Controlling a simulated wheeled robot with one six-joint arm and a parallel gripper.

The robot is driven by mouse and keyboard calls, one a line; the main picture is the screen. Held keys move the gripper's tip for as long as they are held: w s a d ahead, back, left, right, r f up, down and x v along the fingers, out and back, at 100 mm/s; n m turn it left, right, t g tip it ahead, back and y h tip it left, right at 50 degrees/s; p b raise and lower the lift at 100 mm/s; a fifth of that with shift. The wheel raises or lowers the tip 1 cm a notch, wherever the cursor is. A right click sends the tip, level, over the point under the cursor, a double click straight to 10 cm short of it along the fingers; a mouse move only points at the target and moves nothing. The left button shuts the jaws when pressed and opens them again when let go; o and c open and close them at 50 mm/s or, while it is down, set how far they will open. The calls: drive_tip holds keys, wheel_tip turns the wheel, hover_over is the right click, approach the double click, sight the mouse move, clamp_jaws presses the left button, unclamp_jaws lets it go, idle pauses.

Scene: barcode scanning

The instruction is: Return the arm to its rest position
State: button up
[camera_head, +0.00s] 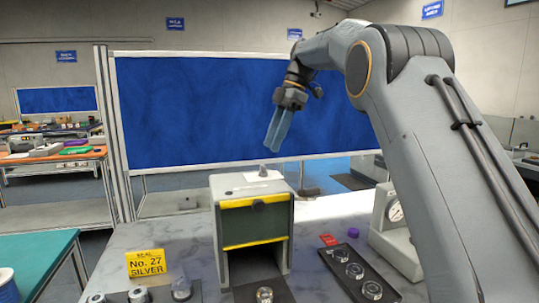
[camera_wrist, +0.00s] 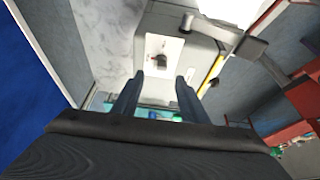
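My arm (camera_head: 440,170) rises from the right of the head view and bends over at the top. My gripper (camera_head: 272,148) hangs in the air, fingers pointing down, above a grey box (camera_head: 223,192) with a dark green front and yellow strips. In the wrist view the two fingers of my gripper (camera_wrist: 158,76) stand apart with nothing between them. The top of the grey box (camera_wrist: 188,55) shows beyond the fingertips, apart from them. A small grey piece (camera_head: 263,171) sits on a white plate on the box.
A yellow "No. 27 SILVER" sign (camera_head: 146,263) stands at the left of the marble table (camera_head: 130,240). A dark tray (camera_head: 345,258) with several round pieces and a pale dial gauge (camera_head: 392,220) are on the right. A blue panel (camera_head: 200,110) stands behind.

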drive_tip(key=shift+d+r, duration=0.25)
drive_tip(key=shift+r, duration=0.35)
